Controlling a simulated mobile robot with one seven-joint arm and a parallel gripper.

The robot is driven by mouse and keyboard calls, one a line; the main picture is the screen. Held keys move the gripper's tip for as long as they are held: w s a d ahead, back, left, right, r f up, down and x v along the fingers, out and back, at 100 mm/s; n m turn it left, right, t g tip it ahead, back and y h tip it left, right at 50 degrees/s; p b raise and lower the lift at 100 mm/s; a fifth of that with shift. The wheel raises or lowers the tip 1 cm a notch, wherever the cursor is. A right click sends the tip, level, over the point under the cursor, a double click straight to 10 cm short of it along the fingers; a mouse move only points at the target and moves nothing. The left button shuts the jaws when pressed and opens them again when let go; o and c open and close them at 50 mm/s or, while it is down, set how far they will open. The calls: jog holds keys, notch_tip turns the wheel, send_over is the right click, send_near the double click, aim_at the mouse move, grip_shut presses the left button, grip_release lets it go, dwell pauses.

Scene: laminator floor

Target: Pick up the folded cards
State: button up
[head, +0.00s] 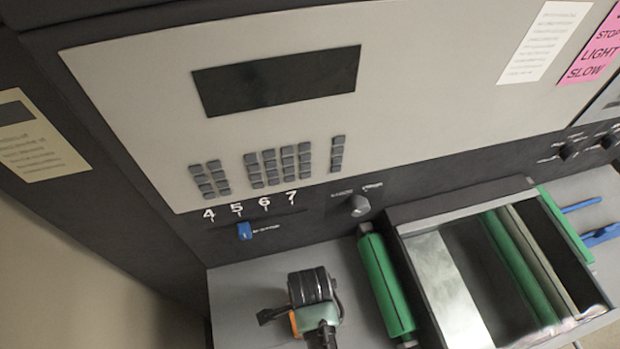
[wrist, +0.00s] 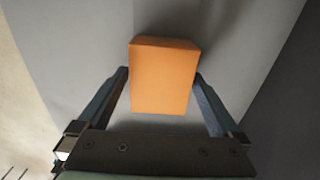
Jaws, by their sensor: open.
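An orange block-shaped item (wrist: 163,76), which I take to be the folded cards, stands on a grey surface in the wrist view. No separate cards or folds can be made out on it. My gripper (wrist: 161,74) is open, with one finger on each side of the item. The left finger looks close to its side and the right fingertip is near its right edge; I cannot tell whether either touches. In the head view, a small orange patch (head: 293,323) shows beside my wrist, which hides most of that spot.
The laminator's control panel (head: 300,85) rises behind the grey shelf (head: 240,290). A green roller (head: 387,285) lies just right of my wrist, beside an open tray with rollers (head: 440,285). Blue tools (head: 600,235) lie far right. The shelf's left edge is near.

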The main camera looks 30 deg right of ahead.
jog(key=shift+f, duration=0.65)
jog(key=shift+r, duration=0.1)
jog(key=c, duration=1.4)
